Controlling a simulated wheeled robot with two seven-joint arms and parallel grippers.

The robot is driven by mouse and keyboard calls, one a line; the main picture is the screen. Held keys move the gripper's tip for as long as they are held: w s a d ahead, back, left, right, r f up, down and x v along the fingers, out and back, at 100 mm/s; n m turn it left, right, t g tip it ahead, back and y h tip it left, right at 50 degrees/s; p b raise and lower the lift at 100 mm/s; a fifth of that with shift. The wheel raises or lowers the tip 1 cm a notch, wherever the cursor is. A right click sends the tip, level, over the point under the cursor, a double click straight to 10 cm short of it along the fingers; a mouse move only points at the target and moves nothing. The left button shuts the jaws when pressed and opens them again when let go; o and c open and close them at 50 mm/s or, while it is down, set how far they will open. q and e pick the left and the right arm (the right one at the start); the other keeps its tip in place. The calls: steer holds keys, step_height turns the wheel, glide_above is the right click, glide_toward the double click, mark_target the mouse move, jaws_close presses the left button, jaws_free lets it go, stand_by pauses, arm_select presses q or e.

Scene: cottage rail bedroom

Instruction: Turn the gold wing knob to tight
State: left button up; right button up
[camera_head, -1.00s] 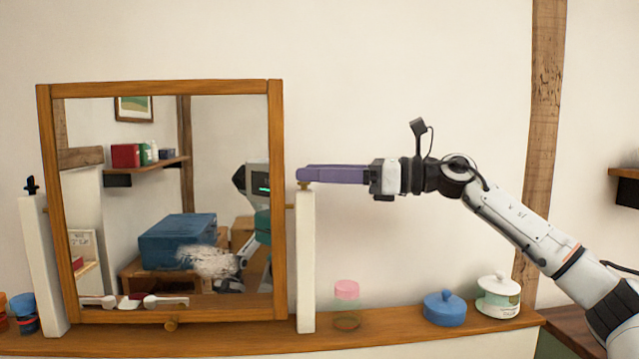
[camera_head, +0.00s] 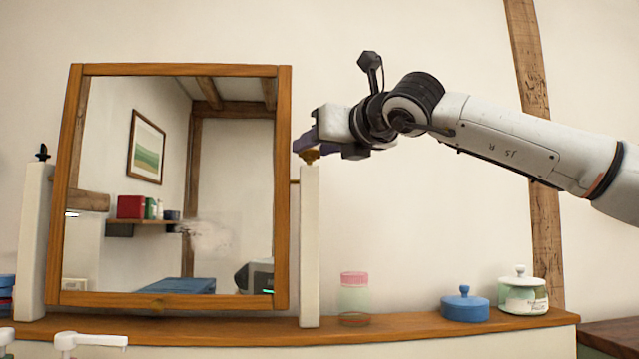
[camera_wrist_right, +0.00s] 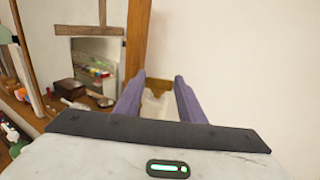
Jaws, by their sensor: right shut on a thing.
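The gold wing knob (camera_head: 311,156) sits on top of the right white post (camera_head: 310,245) beside the mirror, mostly hidden by my gripper in the head view. My right gripper (camera_head: 302,146) reaches in from the right and is shut on the knob with its purple fingers. In the right wrist view, the gold knob (camera_wrist_right: 155,83) shows between the tips of the two purple fingers (camera_wrist_right: 158,88), with the white post below it. The wood-framed mirror (camera_head: 283,200) stands between the two posts. My left gripper is not in view.
A dark knob (camera_head: 42,152) tops the left post (camera_head: 36,240). On the wooden shelf (camera_head: 400,328) stand a pink-lidded glass jar (camera_head: 354,298), a blue lidded pot (camera_head: 465,306) and a white lidded jar (camera_head: 523,292). White pump tops (camera_head: 90,340) show at lower left.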

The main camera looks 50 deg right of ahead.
steer(key=h, duration=0.1)
steer(key=m+g+h+b, duration=0.1)
steer(key=m+h+b, duration=0.1)
steer(key=shift+w+a+f+g, duration=0.25)
steer(key=shift+a+f+g, duration=0.05)
steer(key=shift+a, duration=0.05)
arm_select(q)
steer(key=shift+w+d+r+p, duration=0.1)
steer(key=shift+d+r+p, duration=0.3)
steer(key=shift+p, duration=0.75)
arm_select(e)
steer(key=m+g+h, duration=0.1)
steer(key=h, duration=0.1)
steer(key=m+g+h, duration=0.1)
steer(key=m, duration=0.1)
steer(key=shift+a+r+h, duration=0.15)
steer(key=shift+h, duration=0.25)
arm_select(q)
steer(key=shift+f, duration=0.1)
arm_select(e)
steer(key=o, duration=0.9)
steer(key=shift+o, duration=0.7)
steer(key=shift+s, duration=0.1)
steer(key=shift+r, duration=0.1)
